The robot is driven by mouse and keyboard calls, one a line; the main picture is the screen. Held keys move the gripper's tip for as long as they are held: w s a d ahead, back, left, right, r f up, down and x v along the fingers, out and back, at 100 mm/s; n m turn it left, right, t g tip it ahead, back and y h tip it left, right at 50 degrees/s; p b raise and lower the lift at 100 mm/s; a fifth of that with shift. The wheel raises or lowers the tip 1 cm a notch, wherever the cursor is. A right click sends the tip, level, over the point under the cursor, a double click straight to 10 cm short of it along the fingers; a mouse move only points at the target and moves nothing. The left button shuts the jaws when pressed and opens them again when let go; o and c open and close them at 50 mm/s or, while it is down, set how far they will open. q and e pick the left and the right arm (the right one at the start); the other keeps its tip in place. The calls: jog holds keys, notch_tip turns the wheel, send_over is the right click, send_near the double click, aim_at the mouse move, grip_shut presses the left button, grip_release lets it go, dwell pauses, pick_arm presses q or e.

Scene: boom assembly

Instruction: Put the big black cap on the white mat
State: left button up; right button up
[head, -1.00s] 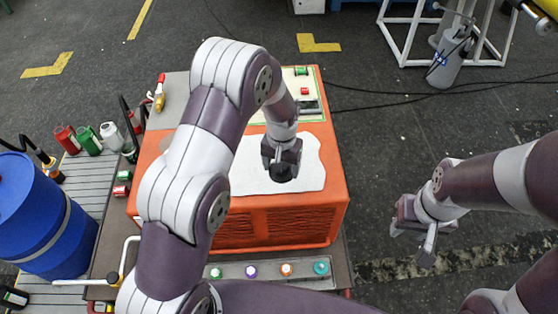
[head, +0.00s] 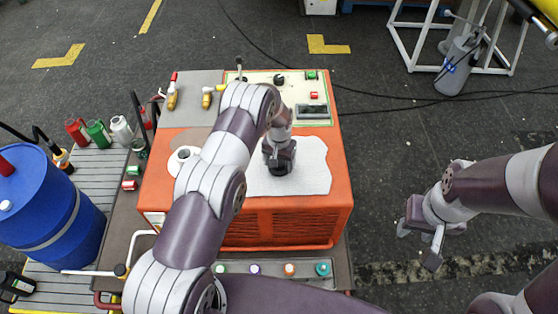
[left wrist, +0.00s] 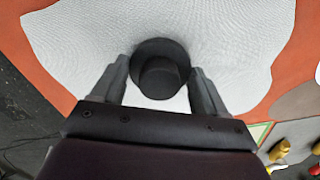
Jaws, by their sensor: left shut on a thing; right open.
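The big black cap (head: 279,171) is at the white mat (head: 315,165), under my left gripper (head: 279,160). In the left wrist view the cap (left wrist: 160,72) is round and dark, with a wide base and a raised knob, and sits between the fingers. My left gripper (left wrist: 161,88) is shut on the cap from above. The mat (left wrist: 75,40) surrounds the cap in that view; I cannot tell whether the cap's base touches it. My right gripper (head: 427,238) is open and empty, off to the right over the floor.
The mat lies on an orange machine (head: 342,190) with a control panel (head: 265,88) at its back. Small coloured caps (head: 289,269) line the front ledge. A blue barrel (head: 45,215) and several cans (head: 98,133) stand at left. My left arm hides part of the machine.

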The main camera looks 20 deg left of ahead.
pick_arm(q)
jog(key=shift+f, duration=0.2)
jog(key=o, duration=1.1)
jog(key=shift+r, duration=0.5)
jog(key=s+r+b, duration=0.3)
jog(key=s+r, duration=0.1)
jog(key=r, duration=1.2)
jog(key=shift+n+t, duration=0.5)
jog(key=shift+t, duration=0.2)
jog(key=s+r, duration=0.2)
jog(key=s, duration=0.5)
jog(key=s+a+r, duration=0.1)
jog(key=s+r, duration=0.1)
jog(key=s, duration=0.5)
jog(key=s+a+r, duration=0.1)
jog(key=s+r, duration=0.1)
jog(key=s, duration=0.6)
jog(key=shift+a, duration=0.1)
